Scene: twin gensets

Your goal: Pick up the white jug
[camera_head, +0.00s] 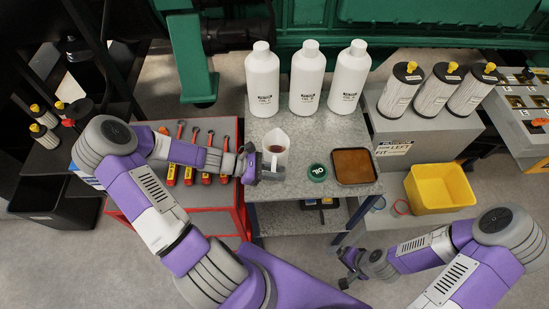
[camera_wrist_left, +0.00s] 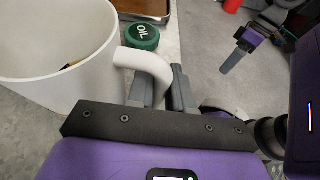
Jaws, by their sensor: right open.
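The white jug (camera_head: 275,151) stands upright on the grey speckled bench top (camera_head: 305,136), with dark liquid inside. In the left wrist view the jug (camera_wrist_left: 62,45) fills the upper left, with its handle toward my gripper. My left gripper (camera_head: 249,165) is at the jug's near-left side. In the wrist view its fingers (camera_wrist_left: 160,88) are on either side of the handle and look closed on it. The handle's lower end is partly hidden. My right gripper (camera_head: 348,268) is open and empty, low over the floor to the right of the bench.
Three white bottles (camera_head: 306,80) stand behind the jug. A green oil cap (camera_head: 317,172) and a brown tray (camera_head: 353,166) lie to its right. A yellow bin (camera_head: 439,190) and filters (camera_head: 437,88) are further right. A red tool cart (camera_head: 240,190) is left.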

